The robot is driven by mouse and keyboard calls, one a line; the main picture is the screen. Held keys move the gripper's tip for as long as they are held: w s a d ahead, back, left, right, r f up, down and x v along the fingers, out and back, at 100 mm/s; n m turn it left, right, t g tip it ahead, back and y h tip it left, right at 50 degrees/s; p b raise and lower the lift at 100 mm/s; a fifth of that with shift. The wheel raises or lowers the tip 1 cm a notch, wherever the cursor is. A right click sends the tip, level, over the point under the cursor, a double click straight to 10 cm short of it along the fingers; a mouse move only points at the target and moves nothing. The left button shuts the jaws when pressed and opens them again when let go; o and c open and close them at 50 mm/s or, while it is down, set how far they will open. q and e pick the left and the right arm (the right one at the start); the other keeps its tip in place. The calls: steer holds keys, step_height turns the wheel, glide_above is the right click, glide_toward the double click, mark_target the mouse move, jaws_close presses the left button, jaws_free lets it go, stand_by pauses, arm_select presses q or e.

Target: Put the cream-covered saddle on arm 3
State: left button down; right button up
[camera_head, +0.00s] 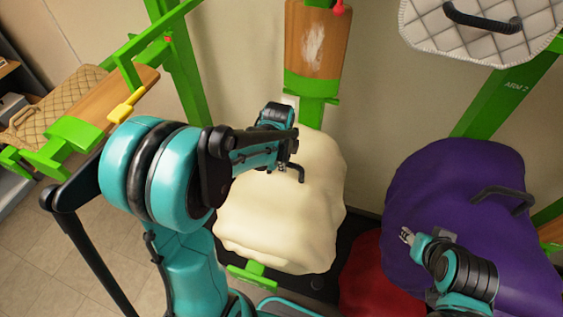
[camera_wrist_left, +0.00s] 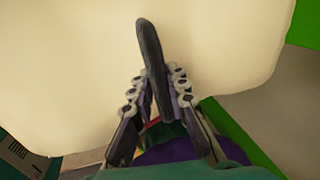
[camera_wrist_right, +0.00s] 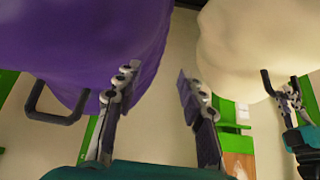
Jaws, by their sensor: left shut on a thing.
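The cream-covered saddle (camera_head: 285,225) is in the middle of the head view. My left gripper (camera_head: 289,165) is at its upper part, shut on its black handle (camera_wrist_left: 151,45), which stands between the fingers in the left wrist view. A green piece (camera_head: 253,275) shows at the saddle's lower edge; I cannot tell whether the saddle rests on it. The right wrist view also shows the cream-covered saddle (camera_wrist_right: 262,40). My right gripper (camera_head: 408,236) is open and empty beside the purple-covered saddle (camera_head: 440,195). I can read no label for arm 3.
A bare wooden arm (camera_head: 316,45) with a whitish patch is above the cream saddle. Another wooden arm (camera_head: 125,92) with a yellow part is at left, near a tan quilted saddle (camera_head: 50,108). A white quilted saddle (camera_head: 480,32) is by the post labelled ARM 2 (camera_head: 517,86). Something red (camera_head: 375,285) lies below.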

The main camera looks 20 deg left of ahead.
arm_select(q)
steer(key=shift+s, duration=0.1)
steer(key=c, duration=1.7)
jaws_free()
steer(key=shift+c, duration=0.2)
steer(key=o, duration=0.3)
